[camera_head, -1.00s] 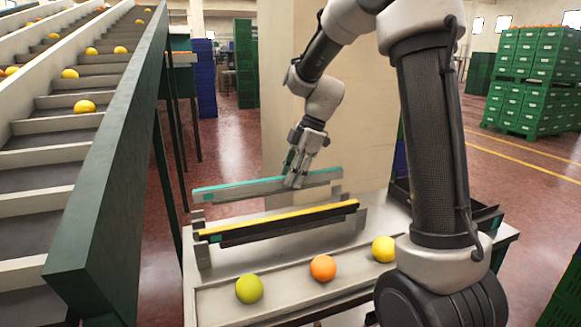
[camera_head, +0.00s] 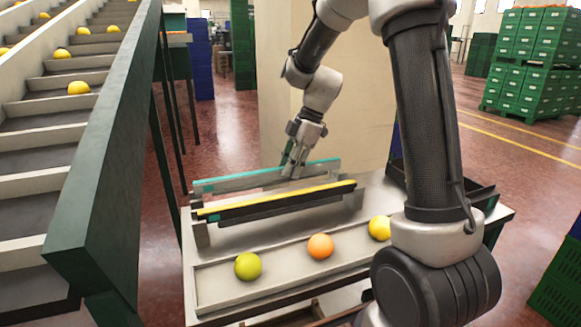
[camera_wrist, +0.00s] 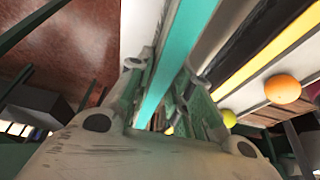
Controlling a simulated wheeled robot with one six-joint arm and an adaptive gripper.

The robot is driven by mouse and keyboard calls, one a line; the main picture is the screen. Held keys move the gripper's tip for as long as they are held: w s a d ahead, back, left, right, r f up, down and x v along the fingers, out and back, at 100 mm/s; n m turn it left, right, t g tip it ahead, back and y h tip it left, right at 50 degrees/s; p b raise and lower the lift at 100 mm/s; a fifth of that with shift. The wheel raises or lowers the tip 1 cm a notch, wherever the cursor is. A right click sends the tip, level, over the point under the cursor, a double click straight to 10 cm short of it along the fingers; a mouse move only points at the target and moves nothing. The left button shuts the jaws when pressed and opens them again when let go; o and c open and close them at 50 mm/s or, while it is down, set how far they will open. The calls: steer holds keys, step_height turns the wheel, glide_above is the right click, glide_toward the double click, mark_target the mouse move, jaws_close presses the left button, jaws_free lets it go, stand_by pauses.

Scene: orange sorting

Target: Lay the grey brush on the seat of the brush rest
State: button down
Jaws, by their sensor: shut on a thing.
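The grey brush (camera_head: 240,182), a long bar with a teal top edge, is in my gripper (camera_head: 293,168). The fingers are shut around it right of its middle. In the wrist view its teal edge (camera_wrist: 172,60) runs between the two fingers. The brush rest (camera_head: 201,236) is a grey stand with end supports on the table. The brush is level lengthwise, just behind a yellow-topped dark bar (camera_head: 275,203) on the rest. Whether its underside touches the seat is hidden by that bar.
The grey table (camera_head: 370,215) has a front tray (camera_head: 210,290) holding a green fruit (camera_head: 248,266), an orange (camera_head: 320,246) and a yellow fruit (camera_head: 380,228). A stepped conveyor (camera_head: 40,145) stands left. A pale pillar (camera_head: 350,130) stands behind, and a dark crate (camera_head: 480,196) right.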

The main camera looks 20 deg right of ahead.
steer(key=shift+f, duration=0.25)
steer(key=shift+f, duration=0.4)
steer(key=shift+f, duration=0.25)
stand_by(0.4)
steer(key=shift+f, duration=0.35)
steer(key=c, duration=1.2)
jaws_free()
